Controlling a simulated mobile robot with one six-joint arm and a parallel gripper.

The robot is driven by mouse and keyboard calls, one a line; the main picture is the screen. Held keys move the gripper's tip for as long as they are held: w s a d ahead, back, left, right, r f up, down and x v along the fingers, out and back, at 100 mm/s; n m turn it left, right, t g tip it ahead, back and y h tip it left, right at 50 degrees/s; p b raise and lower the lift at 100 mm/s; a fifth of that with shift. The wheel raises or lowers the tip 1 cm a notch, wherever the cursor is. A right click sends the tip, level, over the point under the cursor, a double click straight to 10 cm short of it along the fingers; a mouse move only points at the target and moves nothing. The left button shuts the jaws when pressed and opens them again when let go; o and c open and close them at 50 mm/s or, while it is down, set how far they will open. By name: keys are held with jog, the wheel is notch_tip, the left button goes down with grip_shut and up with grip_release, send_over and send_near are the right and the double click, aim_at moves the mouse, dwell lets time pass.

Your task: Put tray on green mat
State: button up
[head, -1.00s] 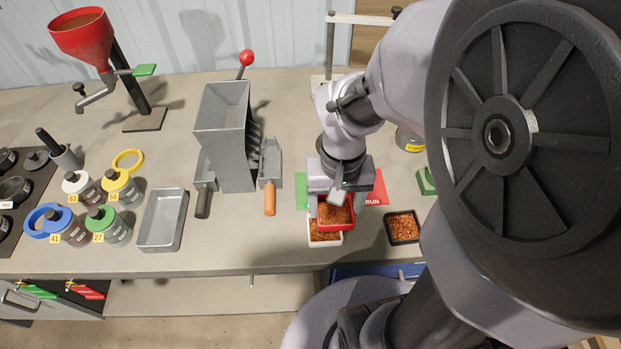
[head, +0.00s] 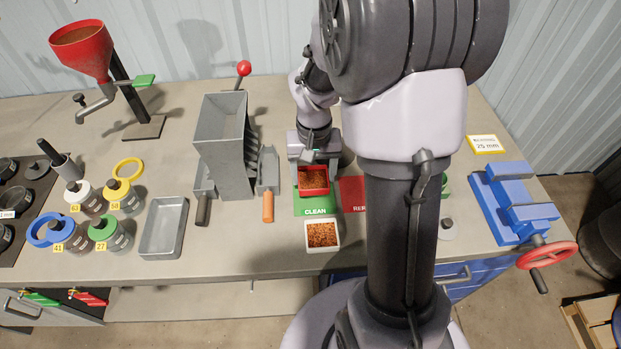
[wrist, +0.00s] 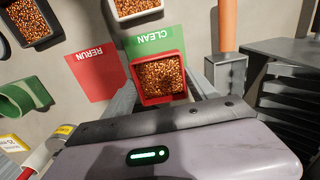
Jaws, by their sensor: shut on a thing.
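The red tray (head: 313,197), filled with copper-coloured granules, is over the green mat (head: 332,204) marked CLEAN. My gripper (head: 313,166) is shut on this tray from the back, with the fingers along its sides. In the wrist view the red tray (wrist: 163,101) sits level between the fingers, and the green mat (wrist: 150,38) shows around its far side. I cannot tell whether the tray touches the mat or hovers just above it. The mat's back part is hidden by the tray and gripper.
A white tray of granules (head: 322,248) stands in front of the green mat. A red RERUN mat (head: 352,192) lies to its right, partly hidden by my arm. The wrist view shows a black tray (wrist: 36,44). An orange-handled scoop (head: 268,207) and a grey splitter (head: 222,145) stand left.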

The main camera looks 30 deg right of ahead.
aim_at(314, 182)
jog(key=shift+s+f+b, duration=0.1)
jog(key=shift+f+b, duration=0.8)
jog(key=shift+f, duration=1.1)
jog(key=o, duration=1.5)
jog(key=shift+r, duration=0.1)
notch_tip(314, 182, up, 12)
jog(key=p, duration=0.6)
jog(key=s+a+r+t+y, duration=0.2)
jog(key=s+a+r+t, duration=0.3)
jog(key=s+a+r, duration=0.8)
jog(key=shift+s+a+n+t, duration=0.4)
jog(key=shift+s+a, duration=0.45)
jog(key=shift+a, duration=0.35)
